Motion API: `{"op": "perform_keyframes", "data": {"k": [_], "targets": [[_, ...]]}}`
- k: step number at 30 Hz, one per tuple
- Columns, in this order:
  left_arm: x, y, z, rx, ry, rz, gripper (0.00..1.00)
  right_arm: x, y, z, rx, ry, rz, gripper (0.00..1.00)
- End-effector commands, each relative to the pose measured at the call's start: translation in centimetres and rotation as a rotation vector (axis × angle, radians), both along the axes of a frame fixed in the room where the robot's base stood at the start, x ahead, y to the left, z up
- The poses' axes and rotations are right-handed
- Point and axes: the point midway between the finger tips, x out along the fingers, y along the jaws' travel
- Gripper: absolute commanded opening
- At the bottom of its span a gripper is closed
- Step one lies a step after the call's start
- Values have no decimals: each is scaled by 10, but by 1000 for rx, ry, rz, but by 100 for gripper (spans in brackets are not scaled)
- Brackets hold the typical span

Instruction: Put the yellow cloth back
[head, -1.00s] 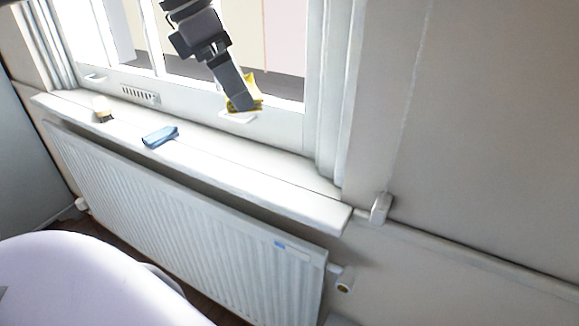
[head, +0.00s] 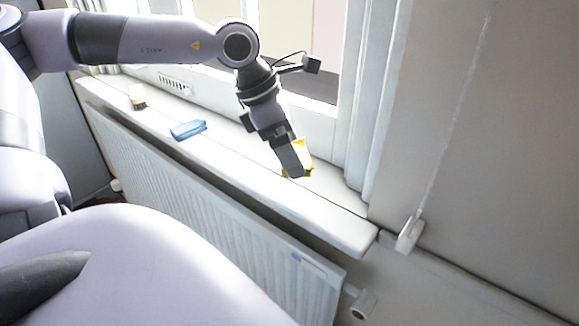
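The yellow cloth (head: 305,158) shows at the right part of the white window sill (head: 335,205), partly hidden behind the grey fingers of my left gripper (head: 293,168). The gripper points down and appears shut on the cloth. I cannot tell whether the cloth touches the sill or hangs just above it. My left arm reaches in from the left, across the window.
A folded blue cloth (head: 188,130) lies on the sill, left of the gripper. A small brush (head: 137,97) stands farther left. A white radiator (head: 200,210) is below the sill. The sill's right end is bare.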

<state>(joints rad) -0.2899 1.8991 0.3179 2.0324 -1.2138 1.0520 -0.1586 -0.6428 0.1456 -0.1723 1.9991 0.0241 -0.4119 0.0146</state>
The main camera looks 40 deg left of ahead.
Motion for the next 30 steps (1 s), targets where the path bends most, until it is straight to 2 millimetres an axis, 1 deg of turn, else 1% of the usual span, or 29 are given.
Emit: {"op": "perform_keyframes", "data": {"k": [1, 7, 12, 15, 23, 27, 28, 29, 30], "targets": [[-1, 0, -9, -1, 2, -1, 66, 0, 0, 0, 1, 0, 1, 43], [0, 0, -25, 0, 2, 1, 66, 0, 0, -1, 1, 0, 0, 43], [0, 0, -51, 0, 4, 0, 66, 0, 1, -3, 3, 2, 0, 43], [0, 0, -60, 0, 1, 0, 66, 0, 1, -3, 3, 2, 0, 43], [0, 0, -61, 0, -2, -1, 66, 0, 1, -2, 4, 2, 1, 43], [0, 0, -66, 0, -1, 0, 66, 0, 1, -8, 5, 1, 0, 43], [0, 0, -64, 0, -1, 0, 97, 0, 2, -6, 5, 2, 1, 43], [0, 0, -63, 0, -1, 0, 100, 0, 2, -6, 5, 3, 1, 43], [0, 0, -63, 1, -1, 0, 100, 0, 2, -5, 5, 3, 1, 43]]}}
